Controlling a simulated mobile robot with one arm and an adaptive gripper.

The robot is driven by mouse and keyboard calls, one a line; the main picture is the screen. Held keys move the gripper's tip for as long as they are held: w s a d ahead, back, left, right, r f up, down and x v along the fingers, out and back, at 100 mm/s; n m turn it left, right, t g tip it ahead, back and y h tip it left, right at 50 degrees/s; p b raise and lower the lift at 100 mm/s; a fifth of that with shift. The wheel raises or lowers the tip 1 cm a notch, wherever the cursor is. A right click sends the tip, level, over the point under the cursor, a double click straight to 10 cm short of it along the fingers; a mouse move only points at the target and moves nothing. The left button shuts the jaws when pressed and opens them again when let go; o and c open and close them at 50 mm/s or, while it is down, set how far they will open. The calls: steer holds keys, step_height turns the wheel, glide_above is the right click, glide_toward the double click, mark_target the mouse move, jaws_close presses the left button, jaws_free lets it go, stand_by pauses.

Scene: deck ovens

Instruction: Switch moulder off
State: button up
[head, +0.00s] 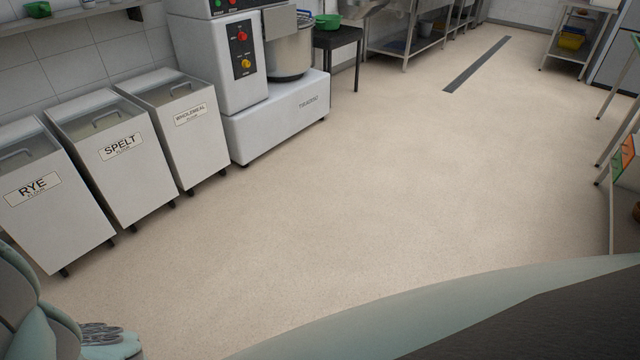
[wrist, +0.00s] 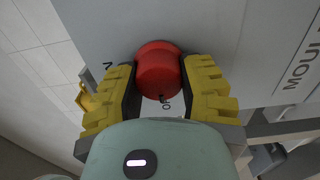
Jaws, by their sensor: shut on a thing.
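In the wrist view a red round knob (wrist: 158,68) sticks out from a light grey panel (wrist: 225,30). My gripper (wrist: 160,84) has its dark, yellow-backed fingers on both sides of the knob and is shut on it. Small dark marks show on the panel beside the knob, partly hidden by my fingers. Dark lettering that appears to read "MOUL" runs along the panel's right side. The knob's exact setting cannot be told. My gripper and this knob do not show in the head view.
In the head view, flour bins (head: 125,170) marked rye, spelt and wholemeal stand at the left beside a mixer (head: 280,120) with its own red and yellow knobs. A dark stand (head: 338,38) is behind it. The middle floor (head: 400,170) is clear.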

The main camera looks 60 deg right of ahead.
steer(key=o, duration=1.2)
steer(key=shift+a, duration=0.1)
steer(key=shift+s+d, duration=0.15)
steer(key=shift+d, duration=1.85)
steer(key=shift+s+d, duration=0.15)
steer(key=shift+d, duration=1.9)
steer(key=shift+s+d, duration=0.15)
steer(key=shift+d, duration=1.85)
